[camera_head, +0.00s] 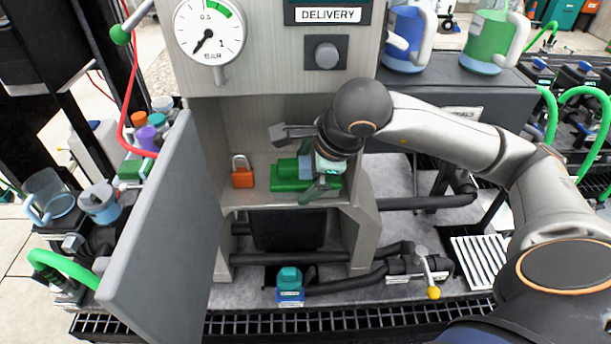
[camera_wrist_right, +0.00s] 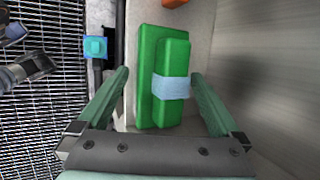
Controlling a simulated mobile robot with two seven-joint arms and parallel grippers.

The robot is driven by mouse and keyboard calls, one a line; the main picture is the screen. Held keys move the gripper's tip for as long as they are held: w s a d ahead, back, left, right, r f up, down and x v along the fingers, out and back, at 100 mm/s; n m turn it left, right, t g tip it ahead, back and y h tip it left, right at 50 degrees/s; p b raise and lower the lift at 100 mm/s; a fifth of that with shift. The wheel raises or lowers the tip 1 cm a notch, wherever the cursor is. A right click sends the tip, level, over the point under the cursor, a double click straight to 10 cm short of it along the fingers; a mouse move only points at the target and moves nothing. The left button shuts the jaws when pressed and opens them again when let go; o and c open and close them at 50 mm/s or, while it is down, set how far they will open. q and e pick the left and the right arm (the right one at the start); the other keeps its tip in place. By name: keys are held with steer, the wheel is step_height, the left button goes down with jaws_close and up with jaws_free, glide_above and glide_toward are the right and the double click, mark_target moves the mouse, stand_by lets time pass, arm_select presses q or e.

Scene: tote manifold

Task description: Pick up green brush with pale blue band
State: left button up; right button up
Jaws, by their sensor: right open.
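The green brush (camera_head: 287,170) with its pale blue band lies on the shelf inside the open cabinet. In the right wrist view the brush (camera_wrist_right: 150,65) has a wide green base and a narrower green upper part, with the pale blue band (camera_wrist_right: 171,87) wrapped around the upper part. My right gripper (camera_head: 299,160) reaches in from the right and is open. In the wrist view its fingers (camera_wrist_right: 160,76) stand apart on either side of the brush's near part, with a visible gap on the right. Contact on the left is unclear. My left gripper is not in view.
An orange padlock (camera_head: 242,178) stands left of the brush on the shelf. The grey cabinet door (camera_head: 160,230) is swung open at the left. A cabinet wall (camera_wrist_right: 265,80) rises close to the right finger. Black pipes and a teal-capped bottle (camera_head: 289,285) are below.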

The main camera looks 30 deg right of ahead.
steer(key=shift+f+b, duration=0.25)
steer(key=shift+b, duration=0.25)
stand_by(0.3)
steer(key=c, duration=1.2)
